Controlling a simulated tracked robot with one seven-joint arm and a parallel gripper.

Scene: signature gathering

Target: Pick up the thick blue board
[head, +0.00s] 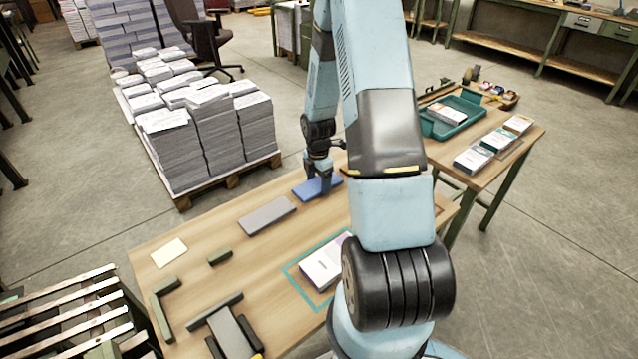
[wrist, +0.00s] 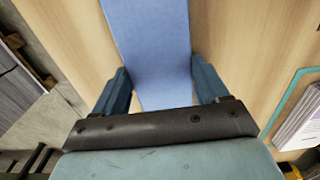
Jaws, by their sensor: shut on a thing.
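The thick blue board (head: 311,190) lies at the far side of the wooden table, partly hidden behind my gripper. In the wrist view the blue board (wrist: 152,48) runs from the top edge down between my fingers. My gripper (head: 325,182) points down at the board's right part in the head view. In the wrist view its two blue fingers (wrist: 160,95) stand on either side of the board, shut on it. I cannot tell whether the board is clear of the table top.
A grey board (head: 267,216) lies left of the blue one. A booklet stack (head: 322,265) sits inside a teal outline (head: 293,271). A cream card (head: 169,253), a small green block (head: 220,257) and an L-shaped green piece (head: 163,310) are at left. A pallet of paper stacks (head: 209,135) stands behind the table.

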